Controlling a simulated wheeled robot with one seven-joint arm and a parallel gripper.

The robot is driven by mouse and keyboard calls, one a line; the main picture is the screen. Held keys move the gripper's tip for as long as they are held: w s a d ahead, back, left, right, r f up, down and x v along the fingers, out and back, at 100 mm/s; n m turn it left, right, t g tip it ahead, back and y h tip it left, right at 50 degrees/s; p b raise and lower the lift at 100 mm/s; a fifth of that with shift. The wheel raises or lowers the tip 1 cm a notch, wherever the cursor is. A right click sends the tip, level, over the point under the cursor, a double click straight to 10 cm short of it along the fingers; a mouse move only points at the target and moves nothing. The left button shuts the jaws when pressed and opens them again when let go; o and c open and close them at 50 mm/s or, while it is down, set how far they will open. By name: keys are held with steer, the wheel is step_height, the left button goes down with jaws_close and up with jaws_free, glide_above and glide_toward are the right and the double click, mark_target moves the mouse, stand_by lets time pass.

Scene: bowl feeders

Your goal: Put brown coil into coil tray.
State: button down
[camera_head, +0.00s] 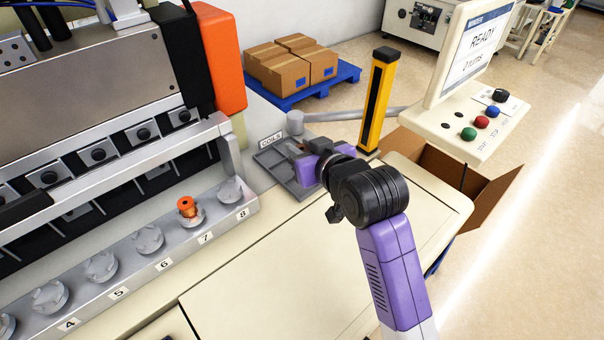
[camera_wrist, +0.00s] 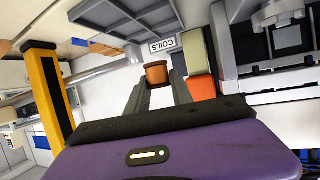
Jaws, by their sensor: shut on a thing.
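The brown coil (camera_wrist: 156,75) is held between the two fingertips of my gripper (camera_wrist: 157,84) in the wrist view. In the head view my gripper (camera_head: 299,155) is over or close to the grey coil tray (camera_head: 279,172), and the coil is hard to make out there. The tray has a "COILS" label and low dividers. It also shows in the wrist view (camera_wrist: 118,28), beyond the coil. I cannot tell whether the coil touches the tray.
A yellow-black post (camera_head: 377,100) and a control panel (camera_head: 470,125) stand right of the tray. The cream tabletop (camera_head: 280,270) in front is clear.

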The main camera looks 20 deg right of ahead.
step_height(320, 180, down, 9)
steer(key=shift+r, duration=0.15)
stand_by(0.4)
steer(key=shift+f, duration=0.45)
steer(key=c, duration=1.2)
jaws_free()
steer(key=shift+s+f, duration=0.1)
steer(key=shift+f, duration=0.05)
steer(key=shift+o, duration=0.4)
steer(key=shift+f, duration=0.1)
steer(key=v, duration=0.6)
steer(key=r+b+v, duration=0.1)
steer(key=v, duration=0.5)
steer(key=shift+a, duration=0.1)
steer(key=shift+r, duration=0.15)
